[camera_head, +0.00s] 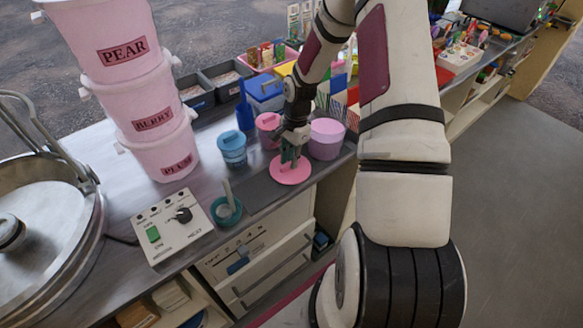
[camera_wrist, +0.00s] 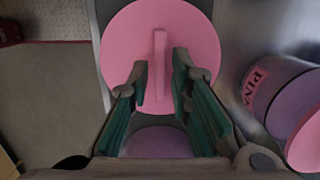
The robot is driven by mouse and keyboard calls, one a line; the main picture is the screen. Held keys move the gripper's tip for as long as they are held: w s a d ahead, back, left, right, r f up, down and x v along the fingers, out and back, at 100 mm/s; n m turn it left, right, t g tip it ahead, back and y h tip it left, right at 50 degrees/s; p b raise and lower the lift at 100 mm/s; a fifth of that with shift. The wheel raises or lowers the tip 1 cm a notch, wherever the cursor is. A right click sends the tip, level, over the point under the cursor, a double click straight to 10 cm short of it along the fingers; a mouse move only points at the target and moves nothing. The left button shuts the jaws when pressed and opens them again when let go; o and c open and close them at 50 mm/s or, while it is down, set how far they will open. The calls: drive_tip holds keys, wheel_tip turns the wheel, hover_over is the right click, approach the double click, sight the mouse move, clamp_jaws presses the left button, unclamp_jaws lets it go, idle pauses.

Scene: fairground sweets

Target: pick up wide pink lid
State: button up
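The wide pink lid (camera_head: 291,177) is a flat disc lying on the counter near its front edge. In the wrist view the lid (camera_wrist: 124,42) has a raised bar handle (camera_wrist: 160,52) across its top. My gripper (camera_head: 289,158) points down over the lid. In the wrist view my gripper (camera_wrist: 160,78) is open, with one green-padded finger on each side of the handle and gaps visible between. Whether the fingertips touch the lid's surface cannot be told.
A lidded pink-purple tub (camera_head: 326,141) stands close right of the lid. A smaller pink tub (camera_head: 268,126) is behind, and a blue tub (camera_head: 232,149) is to the left. A control box (camera_head: 172,226) and stacked pink buckets (camera_head: 158,125) stand further left.

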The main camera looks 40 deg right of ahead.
drive_tip(key=shift+f, duration=0.45)
clamp_jaws()
drive_tip(key=shift+r, duration=0.15)
